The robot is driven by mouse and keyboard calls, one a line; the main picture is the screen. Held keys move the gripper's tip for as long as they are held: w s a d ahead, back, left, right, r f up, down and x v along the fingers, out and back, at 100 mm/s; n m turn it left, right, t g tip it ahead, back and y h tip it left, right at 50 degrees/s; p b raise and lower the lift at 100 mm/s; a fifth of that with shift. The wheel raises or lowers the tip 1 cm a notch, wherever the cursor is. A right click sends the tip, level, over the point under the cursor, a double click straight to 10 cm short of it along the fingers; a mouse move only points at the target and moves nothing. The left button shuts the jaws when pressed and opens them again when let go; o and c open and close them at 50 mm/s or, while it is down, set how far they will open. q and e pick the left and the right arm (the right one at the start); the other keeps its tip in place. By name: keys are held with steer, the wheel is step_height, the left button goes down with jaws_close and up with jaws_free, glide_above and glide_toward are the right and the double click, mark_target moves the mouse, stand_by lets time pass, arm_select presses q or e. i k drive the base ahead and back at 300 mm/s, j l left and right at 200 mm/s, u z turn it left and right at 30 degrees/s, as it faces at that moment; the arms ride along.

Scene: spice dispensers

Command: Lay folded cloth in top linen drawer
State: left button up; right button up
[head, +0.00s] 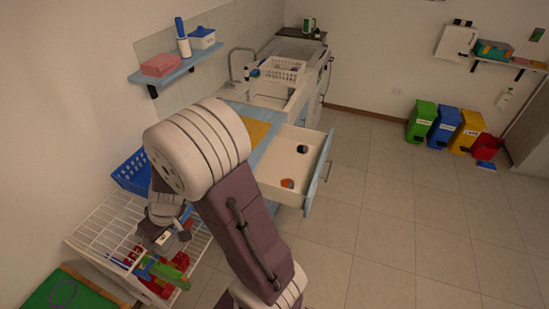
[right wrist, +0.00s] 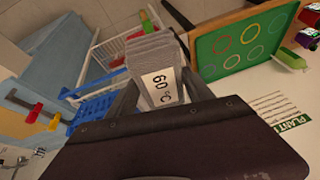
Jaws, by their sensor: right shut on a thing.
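My right gripper (head: 166,214) is shut on a grey folded cloth (head: 152,234), holding it over the white wire rack at lower left in the head view. In the right wrist view the cloth (right wrist: 154,62) sits between the two fingers, its layers stacked and a white "60 °C" label facing the camera. An open drawer (head: 303,158) with a light-blue front stands out from the counter, right of my right arm. A dark round thing (head: 302,149) and an orange-green thing (head: 287,183) lie in it, with bare floor around them. No linen label is readable on it. My left gripper is not in view.
The white wire rack (head: 97,231) holds colourful items; a blue basket (head: 131,172) is behind it. The counter has a yellow mat (head: 257,131), a sink and a white dish rack (head: 283,70). A wall shelf (head: 176,71) hangs above. The tiled floor right of the drawer is clear.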

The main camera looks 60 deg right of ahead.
mark_target(295, 169)
steer(key=l+z, duration=0.2)
steer(key=l, duration=0.2)
steer(key=i+l+z, duration=0.2)
steer(key=l, duration=0.15)
steer(key=l+z, duration=0.25)
steer(key=i+l+z, duration=0.2)
steer(key=l, duration=0.2)
steer(key=i+l+z, duration=0.2)
steer(key=k+l, duration=0.05)
steer(key=l, duration=0.1)
